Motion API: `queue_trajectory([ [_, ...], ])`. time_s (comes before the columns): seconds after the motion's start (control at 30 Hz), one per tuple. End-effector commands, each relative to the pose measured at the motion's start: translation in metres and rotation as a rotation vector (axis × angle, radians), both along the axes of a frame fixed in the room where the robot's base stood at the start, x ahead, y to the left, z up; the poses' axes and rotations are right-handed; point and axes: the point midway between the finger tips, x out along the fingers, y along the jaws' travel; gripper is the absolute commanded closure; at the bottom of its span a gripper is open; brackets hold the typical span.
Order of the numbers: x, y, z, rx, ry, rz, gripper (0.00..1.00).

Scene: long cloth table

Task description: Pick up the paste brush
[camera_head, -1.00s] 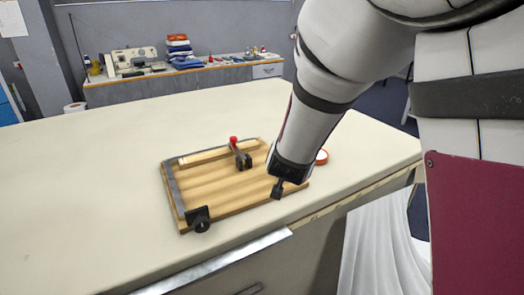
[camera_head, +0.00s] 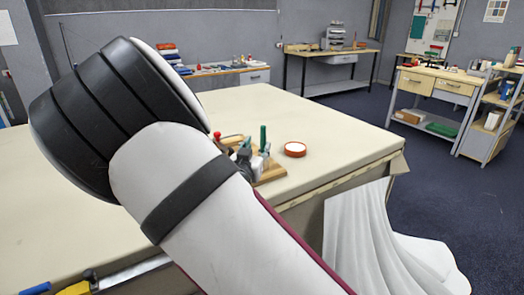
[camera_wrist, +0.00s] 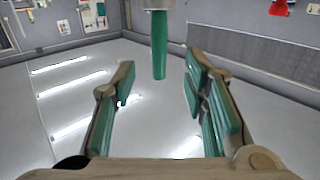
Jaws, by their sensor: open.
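The paste brush's green handle (camera_head: 263,138) stands upright at the right end of the wooden board (camera_head: 272,171), with a pale part below it. In the wrist view, the green handle (camera_wrist: 159,48) hangs from a pale part at the top edge, since that view looks upside down. My gripper (camera_wrist: 158,72) is open, with a green-padded finger on each side of the handle and a gap to both. Whether the handle is fully between the pads in depth is unclear. In the head view my arm hides most of the gripper and the board.
A red knob (camera_head: 218,134) shows just behind my arm. The pale cloth table (camera_head: 345,143) is clear to the right. White cloth (camera_head: 365,240) hangs off the near side.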

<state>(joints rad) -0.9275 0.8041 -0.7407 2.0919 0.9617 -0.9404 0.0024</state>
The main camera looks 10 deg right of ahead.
Motion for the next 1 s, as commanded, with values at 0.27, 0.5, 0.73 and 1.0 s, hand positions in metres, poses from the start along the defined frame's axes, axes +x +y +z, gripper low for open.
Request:
queue_trajectory([
  [0.27, 0.021, -0.011, 0.0, 0.001, 0.002, 0.001, 0.6],
  [0.5, 0.048, -0.027, 0.001, -0.002, 0.001, -0.001, 0.6],
  [0.73, 0.065, -0.035, 0.001, 0.0, 0.002, 0.001, 0.6],
  [1.0, 0.065, -0.035, 0.001, 0.0, 0.002, 0.001, 0.73],
])
